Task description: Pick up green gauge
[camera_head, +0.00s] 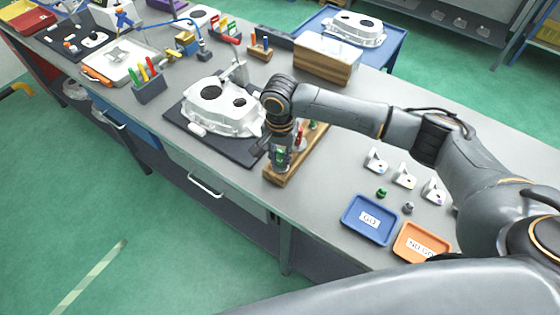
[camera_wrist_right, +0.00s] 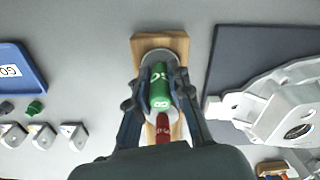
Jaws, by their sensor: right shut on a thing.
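The green gauge (camera_wrist_right: 159,92) is between the two fingers of my right gripper (camera_wrist_right: 160,76) in the wrist view, and the gripper is shut on it. In the head view my right gripper (camera_head: 280,158) points down over the near end of the wooden stand (camera_head: 277,179), with a little green of the gauge (camera_head: 279,154) showing. The gauge is over the stand (camera_wrist_right: 145,45); I cannot tell whether its lower end is clear of it. A red gauge (camera_wrist_right: 163,128) is beside it. My left gripper is not in view.
A white casting (camera_head: 222,112) on a dark mat (camera_head: 180,132) lies left of the stand. A blue GO tray (camera_head: 369,222), an orange NO GO tray (camera_head: 421,243) and several white brackets (camera_head: 404,176) are at right. Bare table lies between stand and trays.

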